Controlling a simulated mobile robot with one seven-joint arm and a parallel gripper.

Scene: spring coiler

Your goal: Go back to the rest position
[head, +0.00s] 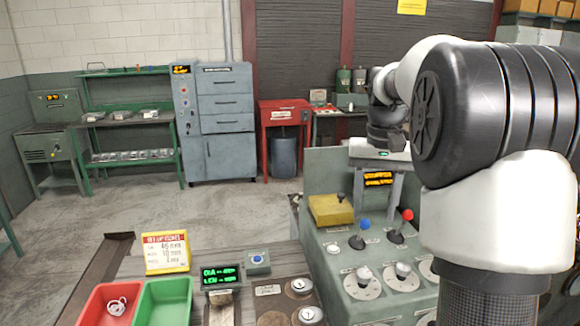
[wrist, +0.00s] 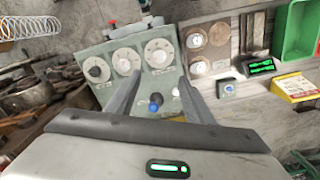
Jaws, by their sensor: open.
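My gripper (head: 376,198) hangs over the green-grey control panel (head: 335,283) in the head view, with its fingers pointing down. In the wrist view my gripper (wrist: 159,80) shows two grey fingers spread apart with nothing between them. A blue-knobbed lever (head: 364,224) and a red-knobbed lever (head: 407,215) stand on the panel below. The blue knob also shows between the fingers in the wrist view (wrist: 155,101). Whether the fingers touch anything is not clear, but they look apart from the levers.
A red bin (head: 84,312) with a pale coil and a green bin (head: 172,287) stand at the front left. A yellow ticket (head: 166,253) and a green-lit display (head: 221,275) stand near them. A yellow block (head: 330,209) sits on the panel.

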